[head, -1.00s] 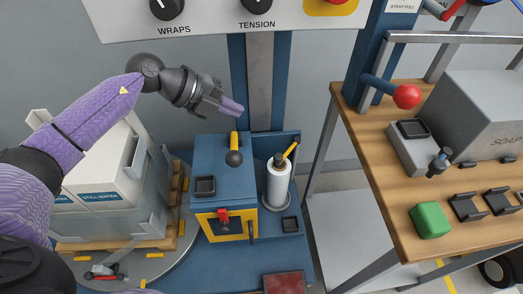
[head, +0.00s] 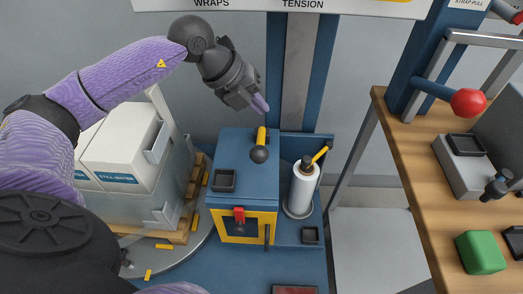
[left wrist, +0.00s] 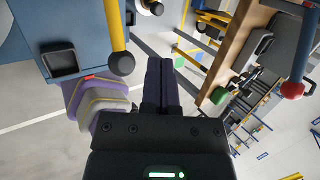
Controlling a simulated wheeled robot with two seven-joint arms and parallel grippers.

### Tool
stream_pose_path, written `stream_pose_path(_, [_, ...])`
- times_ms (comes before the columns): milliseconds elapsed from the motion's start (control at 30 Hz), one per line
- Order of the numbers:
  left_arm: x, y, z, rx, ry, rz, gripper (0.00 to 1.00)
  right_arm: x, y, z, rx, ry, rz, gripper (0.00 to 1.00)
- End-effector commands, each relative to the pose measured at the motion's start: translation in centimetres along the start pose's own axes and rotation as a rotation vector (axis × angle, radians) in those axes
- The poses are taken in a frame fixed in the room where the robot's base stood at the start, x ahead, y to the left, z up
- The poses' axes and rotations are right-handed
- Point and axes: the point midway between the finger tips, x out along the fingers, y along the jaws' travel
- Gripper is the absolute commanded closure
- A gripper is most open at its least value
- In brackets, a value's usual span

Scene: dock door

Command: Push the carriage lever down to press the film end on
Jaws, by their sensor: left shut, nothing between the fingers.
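The carriage lever is a yellow bar with a black ball end (head: 259,155) on top of the blue carriage box (head: 236,148). In the left wrist view the lever (left wrist: 117,30) shows at the upper left, its ball beside my fingers. My left gripper (head: 261,104) is shut and empty, fingers pointing down, just above the lever's upper end in the head view. Its purple fingers (left wrist: 160,82) show together in the left wrist view; I see a gap between them and the ball there. The white film roll (head: 302,190) stands upright right of the box. My right gripper is not in view.
A yellow handle (head: 320,155) tilts up beside the roll's top. A blue column (head: 296,75) rises behind the carriage. White boxes (head: 120,150) sit on a pallet at left. A wooden bench (head: 410,175) with a red-knobbed lever (head: 467,103) stands at right.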

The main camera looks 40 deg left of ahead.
Motion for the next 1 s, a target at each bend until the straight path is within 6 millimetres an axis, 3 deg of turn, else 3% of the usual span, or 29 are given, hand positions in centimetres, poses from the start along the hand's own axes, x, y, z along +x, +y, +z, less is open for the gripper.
stream_pose_path(100, [1.9,1.4,-1.0,0.000,0.003,0.004,1.00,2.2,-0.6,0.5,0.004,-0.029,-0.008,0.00])
stream_pose_path(300, [3.2,2.4,-2.1,-0.001,0.003,0.004,1.00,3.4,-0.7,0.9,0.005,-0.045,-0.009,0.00])
stream_pose_path(1000, [3.5,2.5,-2.6,0.000,0.002,0.001,1.00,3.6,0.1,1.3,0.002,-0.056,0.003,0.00])
